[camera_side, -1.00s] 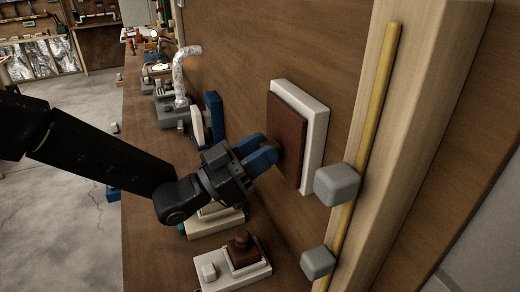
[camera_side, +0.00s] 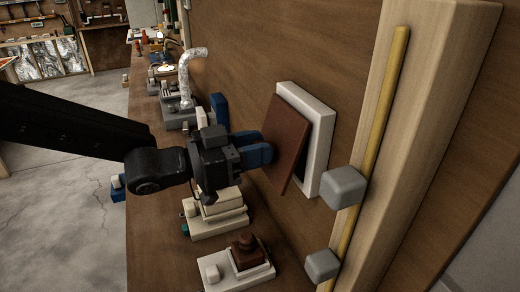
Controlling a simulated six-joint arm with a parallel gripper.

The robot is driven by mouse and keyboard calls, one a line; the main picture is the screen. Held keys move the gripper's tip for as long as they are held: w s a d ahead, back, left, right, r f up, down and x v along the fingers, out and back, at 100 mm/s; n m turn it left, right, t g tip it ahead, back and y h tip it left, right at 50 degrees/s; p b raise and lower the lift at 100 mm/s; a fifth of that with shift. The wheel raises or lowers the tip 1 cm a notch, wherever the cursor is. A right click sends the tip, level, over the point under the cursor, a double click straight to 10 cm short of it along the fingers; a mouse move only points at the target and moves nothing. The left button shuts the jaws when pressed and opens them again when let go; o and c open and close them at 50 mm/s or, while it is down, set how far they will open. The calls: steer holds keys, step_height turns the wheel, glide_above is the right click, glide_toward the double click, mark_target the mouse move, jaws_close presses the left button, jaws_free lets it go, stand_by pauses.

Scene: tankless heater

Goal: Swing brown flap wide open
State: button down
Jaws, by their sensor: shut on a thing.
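The brown flap (camera_side: 286,145) stands partly open, swung out from its white frame (camera_side: 322,125) on the wooden wall. A dark gap shows between the flap and the frame at the right and lower side. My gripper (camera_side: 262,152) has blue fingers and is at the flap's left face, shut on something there. The fingers hide what they hold, which looks like a small knob on the flap.
A yellow rod (camera_side: 385,105) with two grey blocks (camera_side: 344,187) runs along a wooden post to the right. Below are a cream stepped block (camera_side: 222,212) and a white base with a brown knob (camera_side: 244,255). A silver bent pipe (camera_side: 186,75) stands farther back.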

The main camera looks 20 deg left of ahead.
step_height(320, 180, up, 7)
steer(key=s+a, duration=0.2)
stand_by(0.6)
steer(key=shift+r, duration=0.15)
stand_by(1.9)
stand_by(1.0)
steer(key=c, duration=1.2)
jaws_free()
steer(key=o, duration=0.4)
steer(key=shift+f, duration=0.25)
